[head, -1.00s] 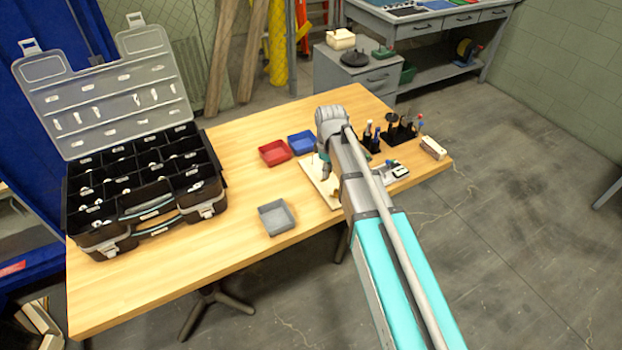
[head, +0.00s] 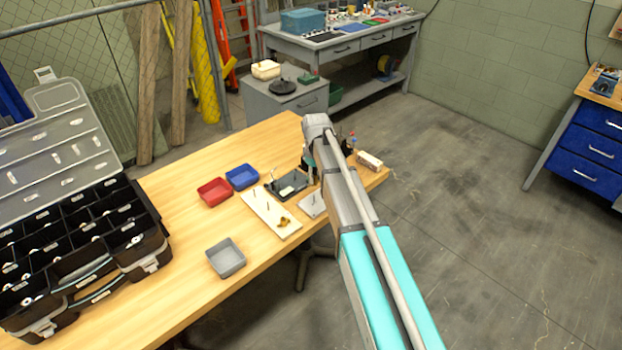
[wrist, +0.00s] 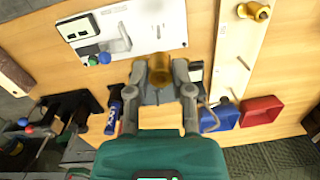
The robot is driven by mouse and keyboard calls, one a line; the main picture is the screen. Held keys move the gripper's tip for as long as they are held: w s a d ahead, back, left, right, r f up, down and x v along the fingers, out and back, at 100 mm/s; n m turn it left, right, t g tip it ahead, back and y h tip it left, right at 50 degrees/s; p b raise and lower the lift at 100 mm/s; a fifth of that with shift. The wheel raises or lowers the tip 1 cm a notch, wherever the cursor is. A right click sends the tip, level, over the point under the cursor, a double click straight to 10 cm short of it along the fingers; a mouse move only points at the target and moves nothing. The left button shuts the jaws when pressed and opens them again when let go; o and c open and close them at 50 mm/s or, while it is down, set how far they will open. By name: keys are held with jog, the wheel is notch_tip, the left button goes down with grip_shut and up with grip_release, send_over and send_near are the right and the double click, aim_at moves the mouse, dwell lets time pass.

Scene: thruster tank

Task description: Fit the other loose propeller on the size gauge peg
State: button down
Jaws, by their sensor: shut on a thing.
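My gripper (wrist: 159,75) is shut on a brass-coloured propeller (wrist: 158,70), seen between its fingers in the wrist view. Parts of the propeller's shape are hard to make out. The pale gauge board (head: 262,207) with thin upright pegs lies on the table, left of my arm in the head view. It also shows at the right in the wrist view (wrist: 233,80), apart from my gripper. Another brass propeller (head: 285,222) is at the board's near end, and it shows at the top of the wrist view (wrist: 254,11). My arm hides the gripper in the head view.
A red tray (head: 215,192), a blue tray (head: 242,177) and a grey tray (head: 226,258) stand left of the board. A dark stand (head: 272,185) is behind it. A light plate (wrist: 112,20) lies near my gripper. An open organizer case (head: 150,262) fills the table's left.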

aim_at(315, 204)
jog(key=shift+f, duration=0.15)
jog(key=shift+f+b, duration=1.85)
jog(key=shift+b, duration=0.15)
jog(key=shift+n, duration=0.3)
jog(key=shift+f+b, duration=2.7)
dwell(1.8)
jog(key=shift+c, duration=2.2)
grip_release()
jog(key=shift+r, duration=0.15)
